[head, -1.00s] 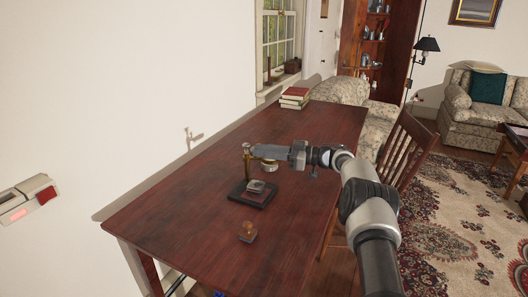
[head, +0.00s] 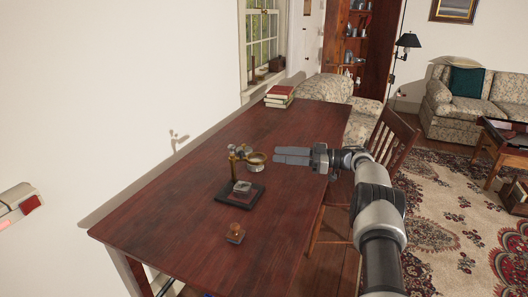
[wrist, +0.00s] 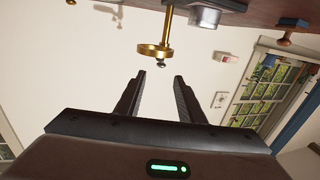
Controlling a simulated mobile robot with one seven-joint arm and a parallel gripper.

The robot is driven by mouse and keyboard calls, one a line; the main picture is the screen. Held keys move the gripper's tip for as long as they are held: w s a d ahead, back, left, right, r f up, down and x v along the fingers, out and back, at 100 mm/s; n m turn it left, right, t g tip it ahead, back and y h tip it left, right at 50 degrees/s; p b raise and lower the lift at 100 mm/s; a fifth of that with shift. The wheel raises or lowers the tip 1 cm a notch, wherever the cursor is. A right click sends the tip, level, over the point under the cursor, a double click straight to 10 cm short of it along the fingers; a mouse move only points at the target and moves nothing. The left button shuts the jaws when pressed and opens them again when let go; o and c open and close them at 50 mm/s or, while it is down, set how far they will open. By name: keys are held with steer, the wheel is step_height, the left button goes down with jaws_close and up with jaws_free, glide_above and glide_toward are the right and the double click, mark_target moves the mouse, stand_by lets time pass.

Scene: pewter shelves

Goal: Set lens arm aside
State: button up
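The brass lens stand (head: 233,165) stands upright on a black base (head: 225,198) on the table. Its lens arm (head: 243,152) sticks out to the right from the post top, ending in a round lens ring (head: 256,160) beside the base's right side. A small metallic piece (head: 242,187) sits on the base under the post. My gripper (head: 276,155) is just right of the lens ring, apart from it, with its fingers pointing left. In the wrist view the gripper (wrist: 158,77) is open and empty, and the brass ring (wrist: 155,50) is beyond the fingertips.
A wooden-handled stamp (head: 235,233) stands near the front of the table (head: 180,230). Books (head: 279,96) are stacked at the far end. A wooden chair (head: 390,150) stands at the table's right side. Much of the tabletop is clear.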

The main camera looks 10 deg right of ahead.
steer(key=shift+b+v, duration=0.3)
steer(key=shift+v, duration=2.5)
